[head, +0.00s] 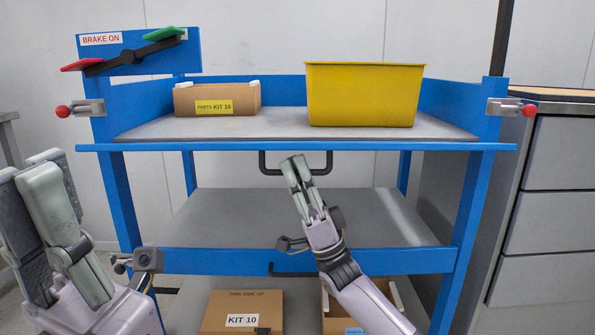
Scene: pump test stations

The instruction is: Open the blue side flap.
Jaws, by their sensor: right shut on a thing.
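The blue side flap (400,147) shows as a narrow, nearly edge-on blue strip along the front of the cart's top shelf (240,128). It reaches past both blue posts and looks swung down to about level. A black handle (328,166) hangs under its middle. My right gripper (293,162) is shut on this handle, its fingers hiding part of the bar. A red-knobbed latch sits on the left post (88,108) and another on the right post (508,107). My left gripper (28,174) is at the lower left, away from the cart; its finger gap is unclear.
The middle shelf (250,215) is bare; boxes, one marked KIT 10 (242,311), lie below. A BRAKE ON lever (135,55) is at upper left. A grey cabinet (555,200) stands right.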

